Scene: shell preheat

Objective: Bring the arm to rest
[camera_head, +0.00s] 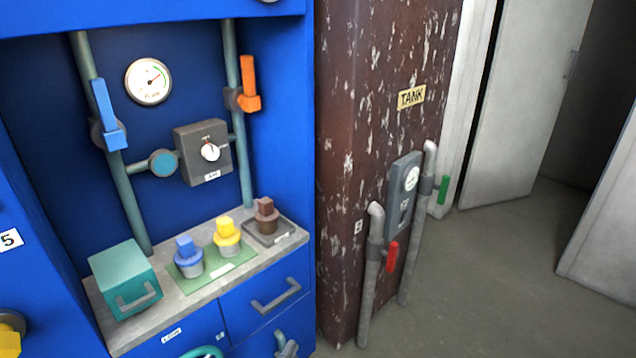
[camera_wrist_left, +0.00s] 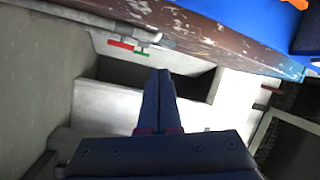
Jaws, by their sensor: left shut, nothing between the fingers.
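My left gripper (camera_wrist_left: 159,76) shows in the left wrist view with its two dark fingers pressed together and nothing between them. It points into open air, apart from everything around it. Behind it are pale wall panels and a dark opening. The rust-brown column (camera_wrist_left: 220,38) runs across the top of that view, with the red handle (camera_wrist_left: 121,45) and the green handle (camera_wrist_left: 142,51) at its upper left. I cannot make out either gripper in the head view. My right gripper shows in neither view.
The blue cabinet (camera_head: 190,22) has a counter (camera_head: 130,335) with a teal box (camera_head: 125,279) and blue, yellow and brown plugs. The brown tank column (camera_head: 345,130) and grey pipes (camera_head: 371,290) stand right of it. Grey floor (camera_head: 500,290) is clear farther right.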

